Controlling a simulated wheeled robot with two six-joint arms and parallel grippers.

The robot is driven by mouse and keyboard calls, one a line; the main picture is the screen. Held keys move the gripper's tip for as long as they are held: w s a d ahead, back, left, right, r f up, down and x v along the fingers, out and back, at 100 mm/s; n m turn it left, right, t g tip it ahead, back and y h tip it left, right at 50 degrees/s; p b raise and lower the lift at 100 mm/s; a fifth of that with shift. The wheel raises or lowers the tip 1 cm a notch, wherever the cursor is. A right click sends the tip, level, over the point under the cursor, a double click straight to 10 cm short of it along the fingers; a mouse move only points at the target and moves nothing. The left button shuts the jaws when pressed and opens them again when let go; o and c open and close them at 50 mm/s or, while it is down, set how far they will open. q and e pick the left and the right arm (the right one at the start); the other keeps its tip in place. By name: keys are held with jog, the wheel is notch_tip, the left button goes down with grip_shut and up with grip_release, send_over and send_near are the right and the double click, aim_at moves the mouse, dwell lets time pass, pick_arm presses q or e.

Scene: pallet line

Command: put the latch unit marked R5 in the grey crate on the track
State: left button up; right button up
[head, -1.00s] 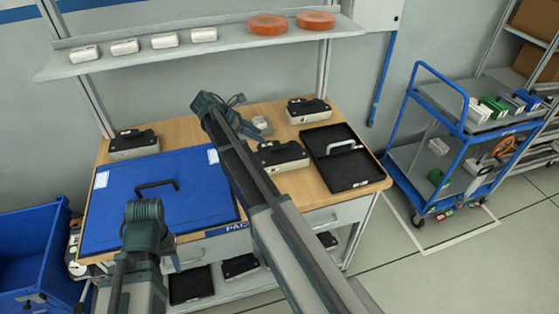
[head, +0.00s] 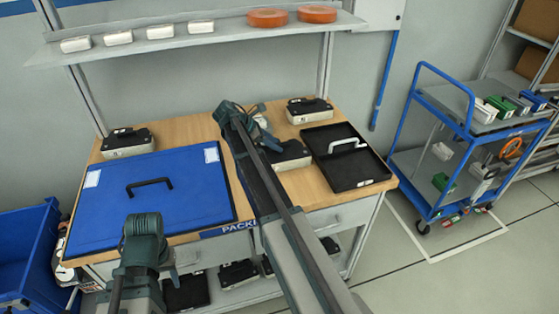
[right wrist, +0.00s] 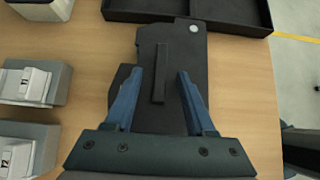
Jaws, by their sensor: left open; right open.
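Two black-topped units with pale bases stand at the back of the bench, one at the left (head: 127,142) and one at the right (head: 308,110). A third (head: 290,154) is beside the black tray, partly behind my right arm. No R5 mark is legible. My right gripper (head: 256,114) is open; in the right wrist view its fingers (right wrist: 158,82) straddle the view of a black unit (right wrist: 158,60) with a raised bar. I cannot tell whether they touch it. My left gripper (head: 145,232) is over the bench's front edge, fingers mostly hidden. No grey crate or track shows.
A blue lid-like panel with a black handle (head: 205,195) covers the bench's left. A black tray (head: 362,182) holds a grey handle. Small grey units (right wrist: 30,85) lie left in the right wrist view. A blue bin (head: 25,255) and blue trolley (head: 465,130) flank the bench.

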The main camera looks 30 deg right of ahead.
grip_shut()
dwell(1.4)
